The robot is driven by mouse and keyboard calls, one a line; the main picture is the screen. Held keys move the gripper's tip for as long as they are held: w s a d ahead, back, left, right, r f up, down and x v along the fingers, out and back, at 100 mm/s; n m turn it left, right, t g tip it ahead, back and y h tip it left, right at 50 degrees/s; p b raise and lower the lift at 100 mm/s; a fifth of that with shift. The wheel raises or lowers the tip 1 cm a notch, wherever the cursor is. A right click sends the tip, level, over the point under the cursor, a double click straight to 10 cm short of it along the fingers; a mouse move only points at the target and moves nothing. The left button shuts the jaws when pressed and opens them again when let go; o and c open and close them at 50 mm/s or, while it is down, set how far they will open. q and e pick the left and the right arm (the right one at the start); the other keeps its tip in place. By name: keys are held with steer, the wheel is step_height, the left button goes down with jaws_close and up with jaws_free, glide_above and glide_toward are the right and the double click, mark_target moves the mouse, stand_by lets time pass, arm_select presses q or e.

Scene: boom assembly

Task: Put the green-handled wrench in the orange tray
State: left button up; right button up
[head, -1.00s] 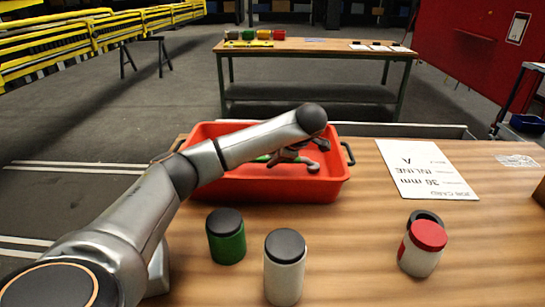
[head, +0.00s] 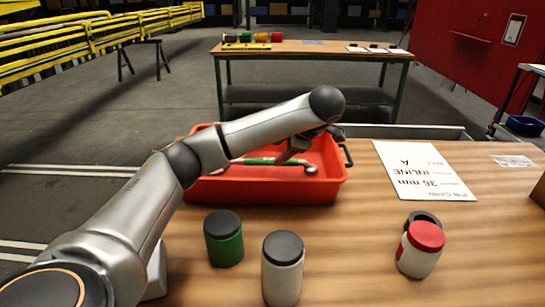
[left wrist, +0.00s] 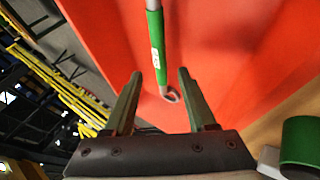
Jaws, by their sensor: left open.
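The green-handled wrench (head: 262,161) lies inside the orange tray (head: 265,190), with its silver ends showing. My left gripper (head: 292,152) is over the tray, just above the wrench, and partly hidden by my arm. In the left wrist view its two fingers (left wrist: 159,74) are open with nothing between them. The green handle (left wrist: 157,42) and the ring end of the wrench show beyond the fingers, against the tray's orange surface (left wrist: 225,50). My right gripper is not in view.
A green jar (head: 224,240), a white jar with a dark lid (head: 283,272) and a red-lidded jar (head: 420,252) stand in front of the tray. A job card (head: 425,172) lies to the right. The table's middle right is clear.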

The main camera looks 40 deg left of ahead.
arm_select(q)
steer(key=p+v, duration=0.2)
steer(key=v, duration=0.3)
steer(key=shift+r, duration=0.2)
steer(key=shift+d, duration=0.1)
